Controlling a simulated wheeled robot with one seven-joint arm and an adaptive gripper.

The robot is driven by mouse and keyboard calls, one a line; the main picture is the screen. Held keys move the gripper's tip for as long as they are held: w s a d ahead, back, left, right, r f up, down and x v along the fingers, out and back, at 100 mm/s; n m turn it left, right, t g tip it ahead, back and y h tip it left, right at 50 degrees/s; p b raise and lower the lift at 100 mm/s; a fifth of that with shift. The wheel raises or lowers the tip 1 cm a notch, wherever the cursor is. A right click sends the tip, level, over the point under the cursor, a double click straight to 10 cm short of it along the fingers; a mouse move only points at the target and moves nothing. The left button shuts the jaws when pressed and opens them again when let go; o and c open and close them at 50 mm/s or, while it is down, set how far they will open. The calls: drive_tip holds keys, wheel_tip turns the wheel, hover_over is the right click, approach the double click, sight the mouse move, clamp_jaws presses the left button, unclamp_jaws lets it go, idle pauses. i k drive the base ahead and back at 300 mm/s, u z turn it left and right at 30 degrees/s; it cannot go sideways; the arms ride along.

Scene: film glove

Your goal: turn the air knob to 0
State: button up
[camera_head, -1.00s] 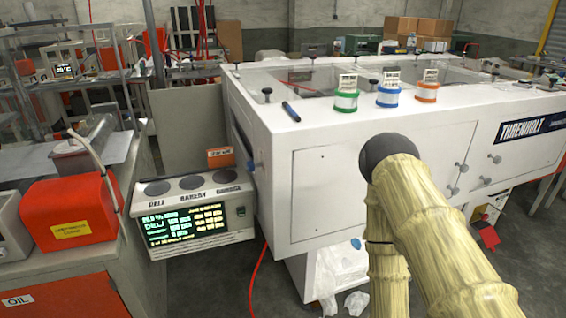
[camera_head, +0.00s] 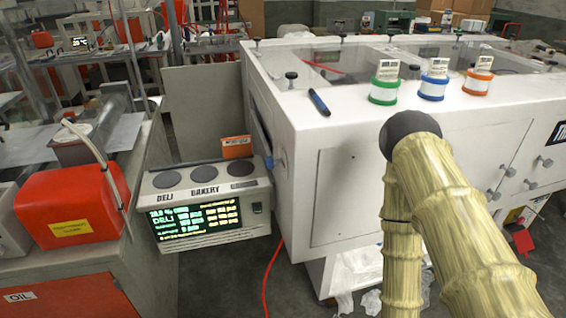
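No knob with a readable "air" label shows. A small grey-blue knob (camera_head: 281,163) sticks out at the left corner of the white machine (camera_head: 312,150), beside the display box; whether it is the air knob, and its setting, I cannot tell. Several more grey knobs, one of them here (camera_head: 510,171), sit on the machine's front at the right. My arm, in a pale yellow ribbed sleeve with a dark rounded joint, crosses the lower right in front of the machine. My gripper is not in view.
A display box (camera_head: 205,190) with three dark round pads and green text stands left of the machine. A red hose (camera_head: 269,275) runs down to the floor.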

sight(270, 163)
drive_tip(key=z, duration=2.45)
drive_tip(key=k, duration=1.35)
drive_tip(key=u, duration=2.3)
